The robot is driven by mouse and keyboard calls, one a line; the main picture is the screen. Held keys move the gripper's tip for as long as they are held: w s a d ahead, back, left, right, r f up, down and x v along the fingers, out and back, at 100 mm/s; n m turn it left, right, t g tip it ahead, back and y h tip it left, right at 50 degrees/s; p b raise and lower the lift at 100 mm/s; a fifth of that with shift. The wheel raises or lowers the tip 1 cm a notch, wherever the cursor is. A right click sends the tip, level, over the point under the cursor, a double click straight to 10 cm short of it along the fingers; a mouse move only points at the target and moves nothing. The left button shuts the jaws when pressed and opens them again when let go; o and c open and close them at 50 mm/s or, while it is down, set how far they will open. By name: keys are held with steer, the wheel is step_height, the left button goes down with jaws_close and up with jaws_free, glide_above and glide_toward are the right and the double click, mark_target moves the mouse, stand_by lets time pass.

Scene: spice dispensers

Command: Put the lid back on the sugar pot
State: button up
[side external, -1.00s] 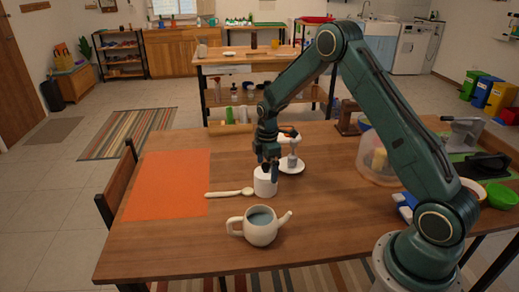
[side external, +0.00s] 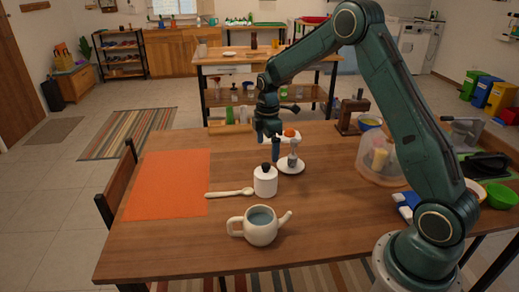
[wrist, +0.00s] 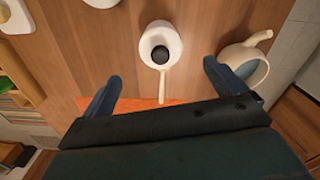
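The white sugar pot (side external: 265,184) stands upright on the table, and it also shows in the wrist view (wrist: 152,40). Its lid with a dark round knob (side external: 266,168) sits on top of the pot; the knob also shows in the wrist view (wrist: 160,54). The lid looks level, but its seam is too small to judge. My gripper (side external: 269,144) is above and behind the pot in the side view, apart from the lid. In the wrist view its two blue fingers (wrist: 162,78) are spread wide with nothing between them.
A wooden spoon (side external: 230,193) lies left of the pot. A cream teapot (side external: 260,228) stands in front. An orange mat (side external: 168,184) covers the left. A clear domed container (side external: 366,164) stands right.

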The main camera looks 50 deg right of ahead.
mark_target(267, 165)
steer(key=shift+r, duration=2.85)
steer(key=s+a+r+m+t, duration=0.3)
steer(key=s+a+r+m, duration=0.45)
steer(key=s+r, duration=0.6)
steer(key=s+a+m+t, duration=0.1)
steer(key=s+a+m, duration=0.1)
steer(key=s, duration=0.6)
steer(key=s+a+m+t, duration=0.1)
steer(key=s+a+m, duration=0.1)
steer(key=s+a, duration=0.3)
steer(key=s, duration=0.4)
steer(key=shift+s+r+t, duration=0.15)
steer(key=shift+r+t, duration=0.15)
steer(key=shift+r, duration=0.05)
